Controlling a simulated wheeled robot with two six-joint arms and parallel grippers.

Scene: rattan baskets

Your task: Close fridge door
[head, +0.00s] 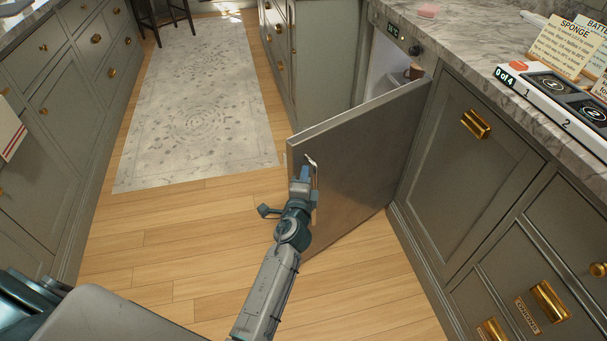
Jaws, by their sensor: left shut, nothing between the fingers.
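The fridge door (365,150) is a dark steel panel, standing open and swung out over the floor from its hinge side on the right. Behind its top edge the white fridge interior (382,72) shows through the gap, with a small brown item (414,72) inside. My left gripper (309,162) is shut and empty. It is at the outer face of the door, near its free edge and beside a thin upright handle (315,185). I cannot tell whether it touches the door. My right gripper is not in view.
Grey-green cabinets with brass handles (476,124) stand right of the fridge, under a marble counter (470,45) holding a numbered box (545,88) and cards. More cabinets (70,90) line the left. A patterned rug (200,100) lies on the clear wooden floor between.

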